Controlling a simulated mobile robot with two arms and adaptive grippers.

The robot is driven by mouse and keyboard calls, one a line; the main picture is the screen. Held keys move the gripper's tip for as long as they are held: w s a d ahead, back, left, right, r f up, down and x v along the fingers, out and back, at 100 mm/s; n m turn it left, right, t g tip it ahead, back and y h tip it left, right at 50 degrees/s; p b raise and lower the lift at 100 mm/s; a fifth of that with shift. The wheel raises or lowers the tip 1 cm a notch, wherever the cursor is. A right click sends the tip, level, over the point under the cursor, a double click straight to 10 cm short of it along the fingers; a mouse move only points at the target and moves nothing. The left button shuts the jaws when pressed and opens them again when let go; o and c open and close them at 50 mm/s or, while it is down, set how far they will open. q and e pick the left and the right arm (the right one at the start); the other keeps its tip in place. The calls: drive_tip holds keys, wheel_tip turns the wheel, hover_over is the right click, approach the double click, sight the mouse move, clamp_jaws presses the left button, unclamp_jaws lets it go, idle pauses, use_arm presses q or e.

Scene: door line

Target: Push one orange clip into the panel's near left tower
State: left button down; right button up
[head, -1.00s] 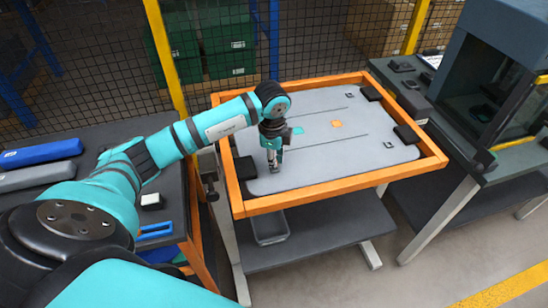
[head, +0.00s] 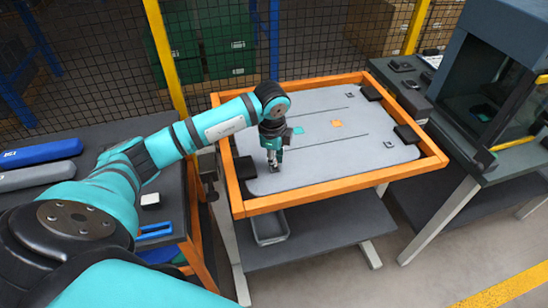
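The grey panel (head: 330,173) lies flat inside an orange frame (head: 345,183) on a stand. My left gripper (head: 274,167) points down at the panel's near left part, its tips at or just above the surface. The gripper hides the near left tower, and no orange clip can be made out at its fingertips. Whether the fingers are open or shut is too small to tell. Two small square towers show on the panel's right side, one far (head: 350,95) and one near (head: 388,144). My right gripper is not in view.
A dark bench (head: 60,140) with blue and grey bars is at left. A dark machine (head: 490,80) stands at right. A grey bin (head: 270,230) is below.

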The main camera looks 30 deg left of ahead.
use_arm(q)
drive_tip(key=shift+f+b, duration=0.6)
drive_tip(key=shift+f, duration=0.3)
idle(0.4)
drive_tip(key=c, duration=1.4)
unclamp_jaws()
